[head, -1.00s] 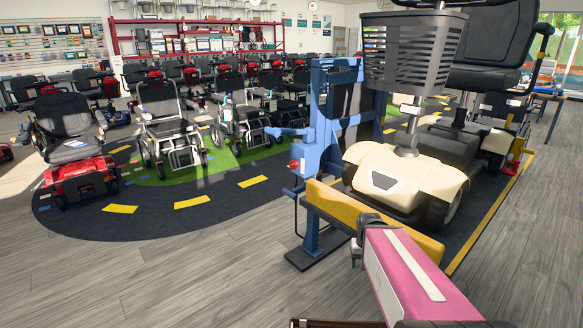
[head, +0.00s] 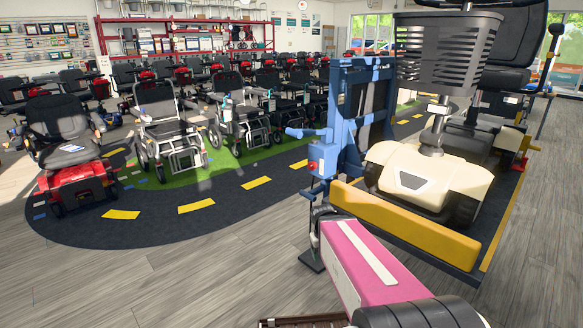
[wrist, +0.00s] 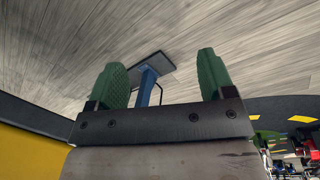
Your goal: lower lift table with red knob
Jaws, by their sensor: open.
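The lift table carries a cream scooter (head: 430,175) on its platform, which has a yellow front edge (head: 400,222). A blue lift post (head: 340,130) stands at its left. The small red knob (head: 313,165) is on the left side of that post. My gripper shows in the wrist view (wrist: 162,80) with two green fingers wide apart and nothing between them. The blue post's foot plate (wrist: 150,68) shows beyond the fingers, on the floor. In the head view, my pink arm reaches toward the post, below the knob; the fingers cannot be made out there. The knob is not seen in the wrist view.
Rows of power chairs stand at the left and back, the nearest a red one (head: 75,165). A dark mat (head: 130,225) with yellow dashes lies under them. Grey wood floor (head: 190,285) is clear at the front left. The yellow edge is close to my arm.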

